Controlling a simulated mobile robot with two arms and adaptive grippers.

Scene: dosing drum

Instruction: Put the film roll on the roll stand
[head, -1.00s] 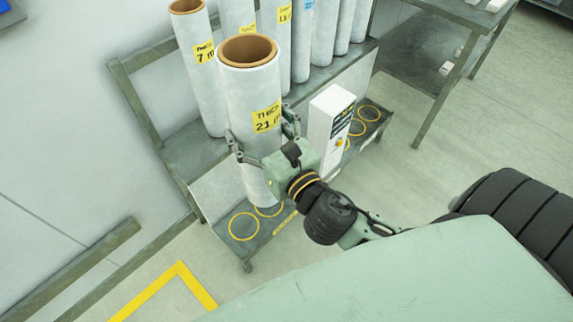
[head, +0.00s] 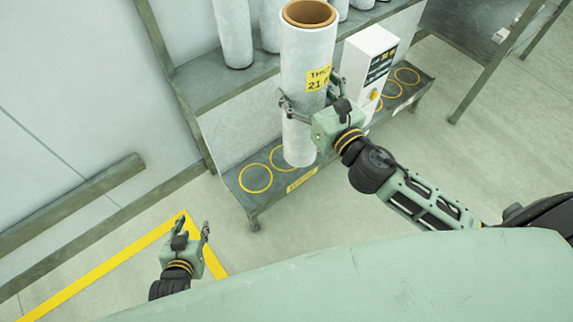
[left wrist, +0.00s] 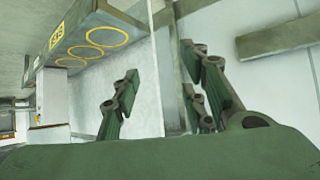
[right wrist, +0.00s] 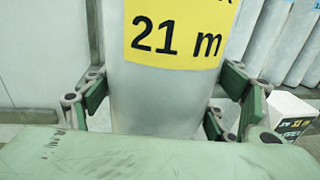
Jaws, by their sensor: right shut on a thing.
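The film roll (head: 299,60) is a tall white cylinder with a brown core and a yellow "21 m" label. It is about upright. My right gripper (head: 310,98) is shut around its lower half, and the roll also fills the middle of the right wrist view (right wrist: 155,95). The low grey stand (head: 240,190) with yellow rings lies below the roll. The roll's lower end overlaps the stand near the second ring; I cannot tell whether they touch. My left gripper (head: 190,230) is open and empty at the lower left, and its parted fingers show in the left wrist view (left wrist: 165,95).
A white box with a yellow button (head: 365,70) stands on the stand right of the roll. Behind is a grey shelf (head: 200,85) with several other white rolls. A grey table (head: 480,40) is at the upper right. The floor in front is clear.

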